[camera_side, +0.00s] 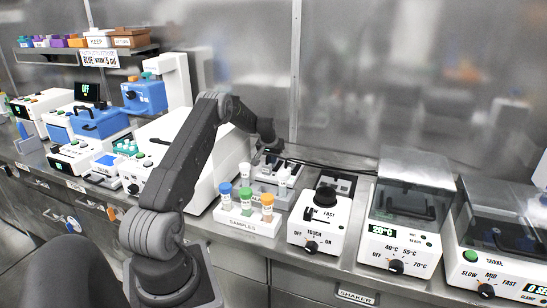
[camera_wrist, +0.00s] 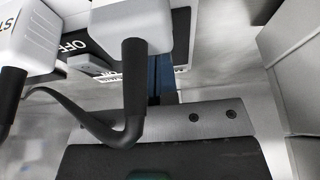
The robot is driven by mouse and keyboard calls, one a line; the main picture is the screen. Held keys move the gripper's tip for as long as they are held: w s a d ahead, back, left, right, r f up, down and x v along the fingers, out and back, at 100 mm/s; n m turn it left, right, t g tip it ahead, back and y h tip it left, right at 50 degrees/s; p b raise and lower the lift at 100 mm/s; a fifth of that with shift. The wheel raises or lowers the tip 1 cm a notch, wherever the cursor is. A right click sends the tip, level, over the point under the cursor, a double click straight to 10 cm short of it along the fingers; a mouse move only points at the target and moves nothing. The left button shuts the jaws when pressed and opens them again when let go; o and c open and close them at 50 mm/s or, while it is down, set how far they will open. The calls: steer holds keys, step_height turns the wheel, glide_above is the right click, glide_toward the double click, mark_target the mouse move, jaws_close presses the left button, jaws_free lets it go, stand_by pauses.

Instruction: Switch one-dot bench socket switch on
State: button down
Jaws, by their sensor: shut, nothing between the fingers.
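The bench socket panel shows in the wrist view with a black strip lettered OFF (camera_wrist: 74,46). Two white plugs, one at the top middle (camera_wrist: 132,24) and one at the left (camera_wrist: 32,36), cover much of it, with thick black cables hanging from them. In the side view my gripper (camera_side: 272,149) is low at the back of the bench, behind the sample rack.
A white sample rack (camera_side: 247,222) with several capped tubes stands in front of my gripper. A mixer (camera_side: 320,222) is to its right, then clear-lidded machines (camera_side: 407,212). A large white machine (camera_side: 190,150) stands left. Black cables (camera_side: 325,163) run along the steel back wall.

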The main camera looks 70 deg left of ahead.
steer(key=shift+r, duration=0.1)
steer(key=shift+r, duration=0.45)
steer(key=v, duration=1.3)
steer(key=shift+a, duration=0.15)
steer(key=shift+w+r, duration=0.1)
steer(key=shift+w, duration=0.05)
steer(key=shift+w+a+r, duration=0.3)
steer(key=shift+w+a, duration=0.1)
steer(key=shift+w, duration=0.1)
steer(key=x, duration=1.4)
steer(key=shift+s+d+f, duration=0.15)
steer(key=shift+s+d, duration=0.1)
steer(key=shift+s, duration=0.05)
